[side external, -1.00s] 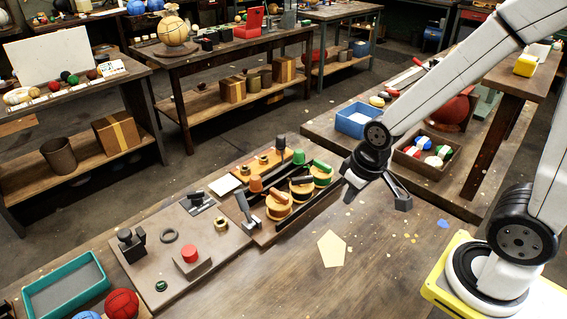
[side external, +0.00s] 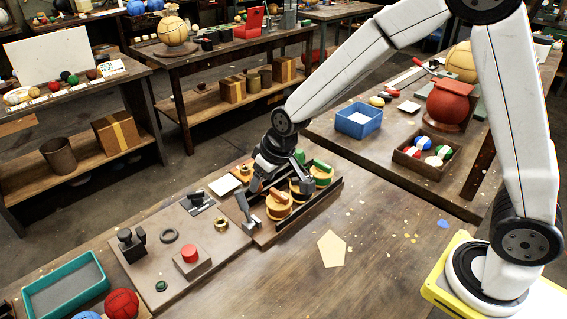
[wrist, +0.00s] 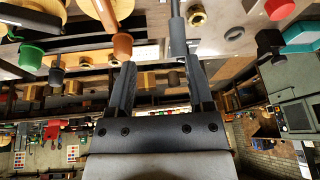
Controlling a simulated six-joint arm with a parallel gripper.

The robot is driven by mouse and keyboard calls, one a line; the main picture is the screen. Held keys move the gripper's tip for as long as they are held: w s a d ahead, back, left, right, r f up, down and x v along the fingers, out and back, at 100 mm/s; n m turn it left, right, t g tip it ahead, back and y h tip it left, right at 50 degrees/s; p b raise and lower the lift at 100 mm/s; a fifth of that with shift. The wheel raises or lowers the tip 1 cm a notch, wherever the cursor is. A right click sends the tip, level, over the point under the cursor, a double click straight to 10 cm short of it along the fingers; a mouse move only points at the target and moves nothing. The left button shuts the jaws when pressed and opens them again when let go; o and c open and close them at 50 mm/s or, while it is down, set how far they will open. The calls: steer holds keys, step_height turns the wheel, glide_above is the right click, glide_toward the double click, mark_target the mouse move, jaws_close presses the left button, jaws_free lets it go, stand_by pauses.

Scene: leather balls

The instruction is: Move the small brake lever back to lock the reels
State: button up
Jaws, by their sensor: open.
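A grey upright brake lever (side external: 243,207) stands at the left front corner of the reel tray. In the wrist view the grey lever (wrist: 178,30) hangs into the picture close to the tip of the right finger; I cannot tell whether they touch. The round wooden reels (side external: 277,208) sit in a dark-edged tray, some with green or orange tops. My gripper (side external: 277,180) is low over the back left of the reels, hiding part of them. In the wrist view my gripper (wrist: 160,70) has its fingers apart, with nothing clearly held between them.
Left of the tray lies a board with a red button (side external: 190,253), a brass ring (side external: 221,224), a black ring (side external: 169,236) and a black knob block (side external: 130,243). A teal tray (side external: 65,287) is at far left. The bench to the right front is mostly clear.

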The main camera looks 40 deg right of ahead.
mark_target(238, 199)
steer(key=shift+y, duration=0.3)
steer(key=w+a, duration=0.1)
steer(key=w, duration=0.1)
steer(key=w+a, duration=0.1)
steer(key=shift+a+f, duration=0.25)
steer(key=shift+a, duration=0.05)
steer(key=shift+f, duration=0.15)
steer(key=shift+x, duration=3.75)
jaws_close()
